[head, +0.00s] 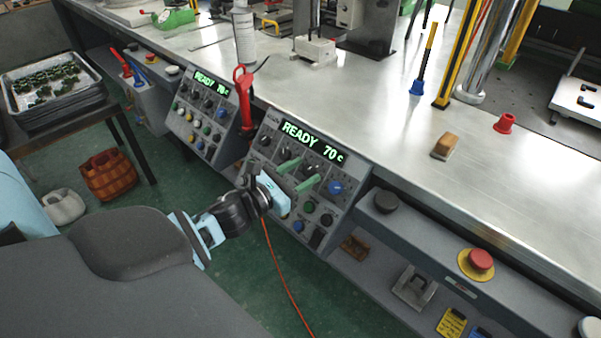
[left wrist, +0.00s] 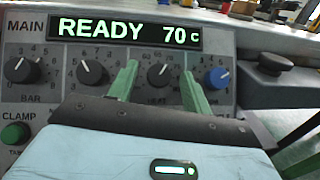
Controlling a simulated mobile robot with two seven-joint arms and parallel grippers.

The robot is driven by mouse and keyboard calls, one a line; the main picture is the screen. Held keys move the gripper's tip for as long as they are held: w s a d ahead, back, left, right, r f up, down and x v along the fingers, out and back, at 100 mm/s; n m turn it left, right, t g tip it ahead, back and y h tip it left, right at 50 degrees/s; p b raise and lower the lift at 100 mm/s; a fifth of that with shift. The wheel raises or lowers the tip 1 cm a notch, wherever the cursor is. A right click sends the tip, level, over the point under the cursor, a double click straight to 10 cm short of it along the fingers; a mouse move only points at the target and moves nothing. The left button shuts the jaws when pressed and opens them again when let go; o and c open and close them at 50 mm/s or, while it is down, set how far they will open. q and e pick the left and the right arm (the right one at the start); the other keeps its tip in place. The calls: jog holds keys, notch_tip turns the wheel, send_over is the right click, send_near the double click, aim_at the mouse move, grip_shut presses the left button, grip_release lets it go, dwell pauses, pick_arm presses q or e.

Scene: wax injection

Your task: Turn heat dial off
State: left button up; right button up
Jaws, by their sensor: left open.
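The near control panel (head: 343,176) has a green display (head: 313,142) reading "READY 70 c". The black heat dial (left wrist: 160,74), with a pale pointer mark, is third in the row of knobs under the display; its label is partly hidden. My left gripper (head: 298,174) is open in front of the panel, its two green fingers pointing at the knob row. In the left wrist view, the fingers (left wrist: 160,86) stand on either side of the heat dial, with visible gaps. Whether the fingertips reach the dial's depth is unclear. My right gripper is not in view.
Two black knobs (left wrist: 90,72) are left of the heat dial, and a blue knob (left wrist: 218,78) is close to the right finger. A red stop button (head: 480,260) is at right.

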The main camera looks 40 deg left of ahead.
pick_arm(q)
jog(key=shift+c, duration=0.4)
jog(key=c, duration=0.9)
